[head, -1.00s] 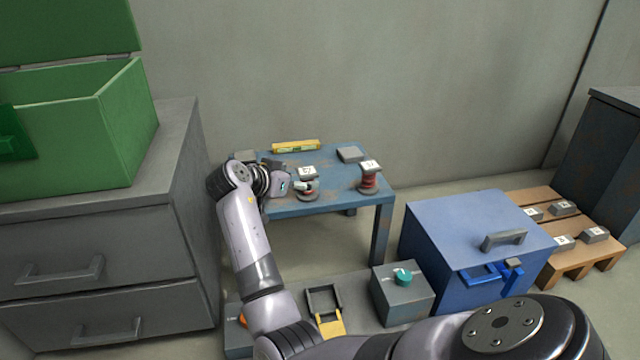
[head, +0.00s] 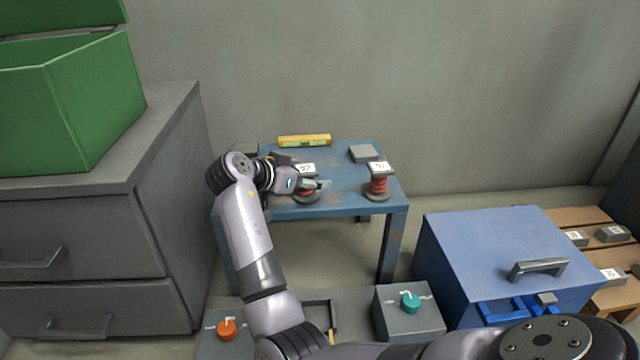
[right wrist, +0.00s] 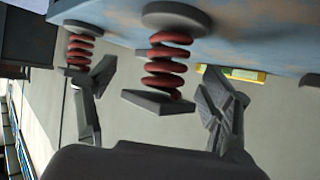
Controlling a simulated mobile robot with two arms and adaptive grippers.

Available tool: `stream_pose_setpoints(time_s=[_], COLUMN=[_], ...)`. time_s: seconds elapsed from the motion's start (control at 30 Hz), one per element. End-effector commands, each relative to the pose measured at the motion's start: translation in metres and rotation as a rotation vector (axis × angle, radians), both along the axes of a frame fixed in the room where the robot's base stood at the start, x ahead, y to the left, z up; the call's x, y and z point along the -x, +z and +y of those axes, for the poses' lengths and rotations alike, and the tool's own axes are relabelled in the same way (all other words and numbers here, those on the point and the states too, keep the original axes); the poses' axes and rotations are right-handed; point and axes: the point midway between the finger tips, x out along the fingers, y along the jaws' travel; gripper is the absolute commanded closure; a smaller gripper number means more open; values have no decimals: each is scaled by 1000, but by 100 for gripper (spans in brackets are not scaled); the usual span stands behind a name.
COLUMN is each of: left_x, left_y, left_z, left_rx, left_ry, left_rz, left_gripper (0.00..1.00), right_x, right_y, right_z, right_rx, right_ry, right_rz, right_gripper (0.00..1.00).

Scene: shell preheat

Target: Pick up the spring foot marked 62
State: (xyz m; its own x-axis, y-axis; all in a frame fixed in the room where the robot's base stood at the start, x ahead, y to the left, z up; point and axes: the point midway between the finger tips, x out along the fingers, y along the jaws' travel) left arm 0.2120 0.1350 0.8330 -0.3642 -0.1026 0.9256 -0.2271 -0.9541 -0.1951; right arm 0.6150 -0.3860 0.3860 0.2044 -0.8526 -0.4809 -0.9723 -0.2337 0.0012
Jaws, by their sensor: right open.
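Two spring feet with red coils, dark round bases and grey labelled top plates stand on a blue table (head: 344,180). The left spring foot (head: 306,169) is partly hidden by my right gripper (head: 318,184); the right one (head: 379,184) stands clear. Their label digits are too small to read surely. In the right wrist view, which is upside down, my right gripper (right wrist: 160,88) is open, with one spring foot (right wrist: 166,62) showing between its fingers. It does not grip it. The other spring foot (right wrist: 80,50) shows beyond the left finger. My left gripper is not in view.
A yellow level (head: 304,140) and a grey block (head: 363,153) lie at the table's back. A grey drawer cabinet (head: 90,235) with a green box (head: 100,105) stands left. A blue lidded box (head: 500,245) and a pallet (head: 580,217) stand right.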

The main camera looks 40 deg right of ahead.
Motion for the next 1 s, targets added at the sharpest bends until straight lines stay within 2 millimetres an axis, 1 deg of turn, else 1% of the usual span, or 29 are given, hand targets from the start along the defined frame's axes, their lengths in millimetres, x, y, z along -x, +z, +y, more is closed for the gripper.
stream_pose_setpoints(time_s=[0.03,0.27,1.0], left_x=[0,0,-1], left_y=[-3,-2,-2], left_z=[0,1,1], left_rx=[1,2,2], left_ry=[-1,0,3], left_rz=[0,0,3], left_gripper=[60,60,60], right_x=[-1,0,0], right_y=[-2,-1,-1], right_z=[3,3,3], right_rx=[-1,-1,0], right_ry=[2,1,0], right_rz=[-1,0,0], right_gripper=[26,26,75])
